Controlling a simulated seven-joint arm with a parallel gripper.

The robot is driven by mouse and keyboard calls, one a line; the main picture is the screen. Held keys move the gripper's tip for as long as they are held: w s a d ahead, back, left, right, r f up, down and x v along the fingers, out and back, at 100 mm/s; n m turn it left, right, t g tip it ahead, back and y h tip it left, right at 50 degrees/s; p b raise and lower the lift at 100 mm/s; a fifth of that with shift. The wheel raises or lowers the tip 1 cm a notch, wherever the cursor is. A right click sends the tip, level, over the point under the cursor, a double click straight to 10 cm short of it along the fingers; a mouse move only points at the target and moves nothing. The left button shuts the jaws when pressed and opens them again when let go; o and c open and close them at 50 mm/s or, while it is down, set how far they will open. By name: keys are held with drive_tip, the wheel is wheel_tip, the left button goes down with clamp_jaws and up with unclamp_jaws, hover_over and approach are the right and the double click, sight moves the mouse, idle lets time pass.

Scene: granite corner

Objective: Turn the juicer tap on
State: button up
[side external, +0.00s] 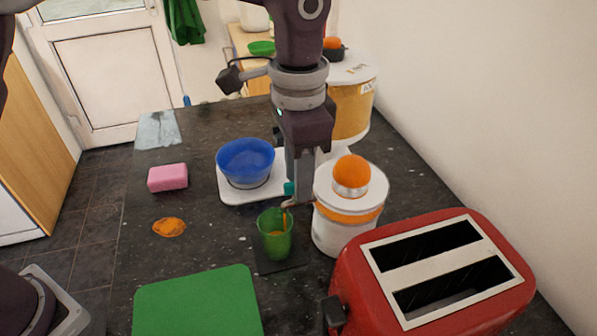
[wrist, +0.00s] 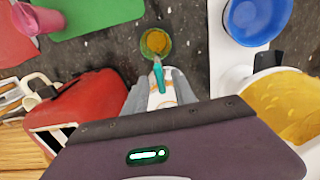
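The juicer (side external: 345,222) is a white round body with an orange band and an orange on top, mostly hidden by my gripper in the wrist view. Its teal tap lever (wrist: 158,76) points towards a green cup (wrist: 155,43), which stands below the spout. The cup (side external: 275,240) holds orange liquid, and a thin orange streak runs down into it from the spout. My gripper (wrist: 159,88) is open, with one grey finger on each side of the lever. In the side view my gripper (side external: 302,188) covers most of the lever; contact is unclear.
A red toaster (side external: 350,270) stands close to the juicer at front right. A blue bowl (side external: 245,160) sits on a white scale (side external: 232,194) at left. A green board (side external: 197,305), pink sponge (side external: 167,177) and orange spill (side external: 169,227) lie further left.

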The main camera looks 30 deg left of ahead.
wheel_tip(320, 180, up, 7)
drive_tip(key=shift+f, duration=0.15)
drive_tip(key=shift+r, duration=0.2)
idle(0.3)
drive_tip(key=shift+a+r, duration=0.1)
drive_tip(key=shift+a, duration=0.1)
drive_tip(key=s+a+r+n+t, duration=0.2)
drive_tip(key=s+a+r+n, duration=0.1)
drive_tip(key=s+a, duration=0.4)
drive_tip(key=s+a+r+n+t, duration=0.1)
drive_tip(key=s+a+r+n, duration=0.2)
drive_tip(key=a, duration=0.5)
drive_tip(key=s+a+f+n+t, duration=0.1)
drive_tip(key=s+a+f, duration=0.2)
drive_tip(key=s, duration=0.3)
drive_tip(key=s+a+f+n+t, duration=0.1)
drive_tip(key=s+a+f, duration=0.2)
drive_tip(key=s, duration=0.2)
drive_tip(key=shift+s+a+f+n+t, duration=0.2)
drive_tip(key=shift+s+n+t, duration=0.1)
drive_tip(key=shift+s+n, duration=0.1)
